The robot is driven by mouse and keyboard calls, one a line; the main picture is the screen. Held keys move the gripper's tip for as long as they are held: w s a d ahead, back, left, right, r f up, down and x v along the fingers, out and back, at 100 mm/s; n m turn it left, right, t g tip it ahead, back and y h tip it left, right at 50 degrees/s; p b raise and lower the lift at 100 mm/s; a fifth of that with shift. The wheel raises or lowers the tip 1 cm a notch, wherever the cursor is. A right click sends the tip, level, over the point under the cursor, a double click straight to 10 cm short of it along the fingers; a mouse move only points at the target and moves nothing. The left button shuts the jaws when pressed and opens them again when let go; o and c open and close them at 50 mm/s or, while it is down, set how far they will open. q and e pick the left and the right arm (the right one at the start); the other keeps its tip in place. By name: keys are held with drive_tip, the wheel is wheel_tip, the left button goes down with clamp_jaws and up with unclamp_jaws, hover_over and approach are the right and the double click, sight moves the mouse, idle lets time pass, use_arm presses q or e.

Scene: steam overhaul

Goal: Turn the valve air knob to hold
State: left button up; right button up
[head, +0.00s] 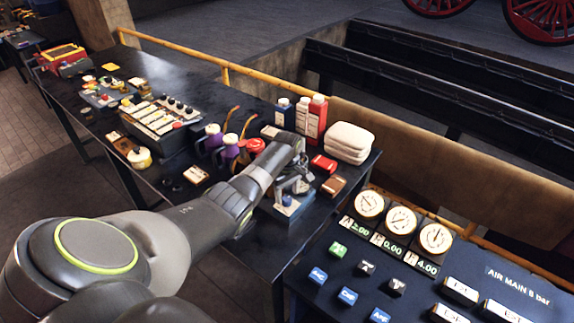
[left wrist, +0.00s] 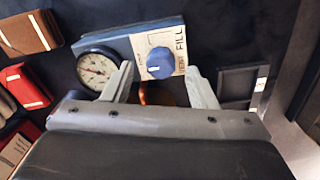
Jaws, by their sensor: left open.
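The valve air knob (left wrist: 160,63) is a round blue knob on a pale label plate in the left wrist view. The word FILL reads to its right; the smaller lettering is hard to read. A white mark shows on the knob's lower face. A round white gauge (left wrist: 97,70) sits left of it on the same blue unit. My left gripper (left wrist: 160,71) is open, its two fingertips on either side of the knob in the picture, with gaps visible. In the head view the blue unit (head: 290,207) is partly hidden by my left arm. My right gripper is not in view.
Red (head: 323,163) and brown (head: 333,186) boxes lie close beside the unit. A dark panel with gauges (head: 402,220) and buttons is at the right.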

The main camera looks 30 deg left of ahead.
sight(287, 198)
use_arm(q)
wheel_tip(287, 198, up, 16)
drive_tip(key=b, duration=0.2)
drive_tip(key=shift+f+b, duration=0.2)
drive_tip(key=shift+b, duration=0.2)
drive_tip(key=shift+s+f, duration=0.1)
